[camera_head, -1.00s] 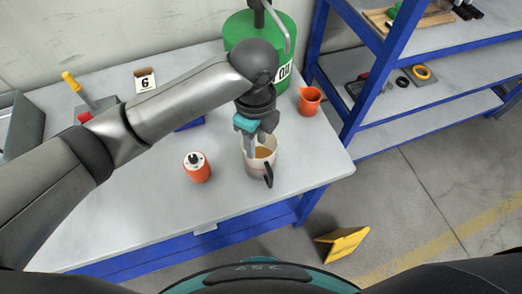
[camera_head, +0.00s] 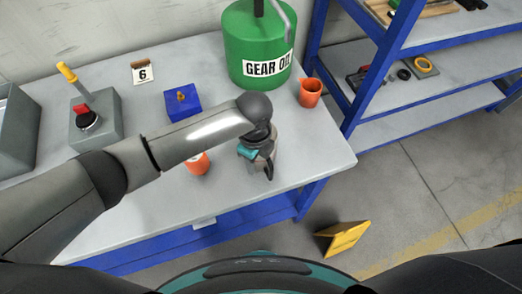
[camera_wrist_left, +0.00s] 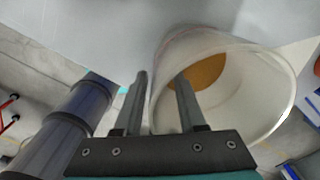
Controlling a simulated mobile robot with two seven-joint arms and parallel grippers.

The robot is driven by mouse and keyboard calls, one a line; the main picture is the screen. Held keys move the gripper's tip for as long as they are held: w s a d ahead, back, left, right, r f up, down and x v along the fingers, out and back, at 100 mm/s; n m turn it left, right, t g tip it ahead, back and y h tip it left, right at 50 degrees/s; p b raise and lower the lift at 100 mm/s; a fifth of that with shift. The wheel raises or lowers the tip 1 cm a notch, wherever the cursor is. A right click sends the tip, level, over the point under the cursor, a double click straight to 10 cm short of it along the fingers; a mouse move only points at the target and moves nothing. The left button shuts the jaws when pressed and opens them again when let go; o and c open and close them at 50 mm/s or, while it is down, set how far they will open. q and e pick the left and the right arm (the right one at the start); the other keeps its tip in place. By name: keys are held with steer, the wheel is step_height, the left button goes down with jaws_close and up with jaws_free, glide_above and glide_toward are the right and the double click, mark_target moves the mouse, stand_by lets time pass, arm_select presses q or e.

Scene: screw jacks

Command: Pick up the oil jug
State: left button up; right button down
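The oil jug (camera_head: 259,164) is a pale cup with a dark handle, near the table's front edge. It is mostly hidden behind my left gripper (camera_head: 252,153) in the head view. In the left wrist view the jug (camera_wrist_left: 270,85) shows its round rim and amber oil inside. My left gripper's fingers (camera_wrist_left: 161,78) straddle the jug's near wall, one outside and one inside. A gap still shows between the fingers, so it looks open. My right gripper is not in view.
An orange can (camera_head: 198,164) stands left of the jug, partly behind my arm. An orange cup (camera_head: 311,92) and a green gear oil drum (camera_head: 240,40) stand behind. A blue block (camera_head: 182,103) and grey switch box (camera_head: 96,122) are left. A blue shelf rack (camera_head: 352,100) is right.

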arm_select(q)
jaws_close()
stand_by(1.4)
